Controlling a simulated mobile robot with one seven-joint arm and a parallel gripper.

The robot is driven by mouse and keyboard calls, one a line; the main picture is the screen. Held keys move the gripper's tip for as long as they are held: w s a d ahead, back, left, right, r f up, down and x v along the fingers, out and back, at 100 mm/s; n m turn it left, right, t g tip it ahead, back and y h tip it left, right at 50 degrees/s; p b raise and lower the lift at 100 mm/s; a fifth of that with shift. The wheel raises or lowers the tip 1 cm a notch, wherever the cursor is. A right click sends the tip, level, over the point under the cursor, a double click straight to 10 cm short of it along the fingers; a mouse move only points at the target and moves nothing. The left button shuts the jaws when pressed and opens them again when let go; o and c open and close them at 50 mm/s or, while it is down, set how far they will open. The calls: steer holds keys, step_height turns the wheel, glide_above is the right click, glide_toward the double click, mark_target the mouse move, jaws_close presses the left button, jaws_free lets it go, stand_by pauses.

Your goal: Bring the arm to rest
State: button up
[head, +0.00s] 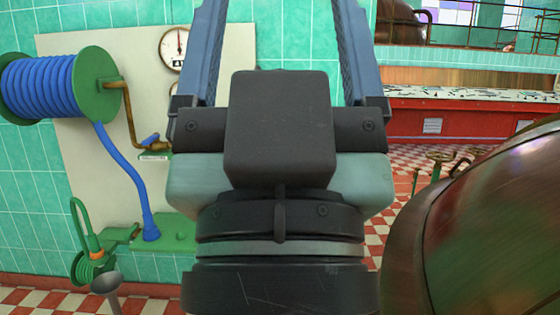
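My gripper (281,30) fills the middle of the head view, seen from behind. Its two blue-grey fingers stand wide apart and run up out of the top edge, so the fingertips are cut off. Only green tiled wall and a strip of the pale panel show in the gap, with nothing held there. The dark wrist and the boxy black housing hide what lies straight behind them.
A large copper kettle (490,235) stands close at right. A red counter (455,110) lies farther back, beyond checkered floor.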

step_height(320, 180, up, 18)
steer(key=p, duration=1.5)
steer(key=shift+p, duration=0.35)
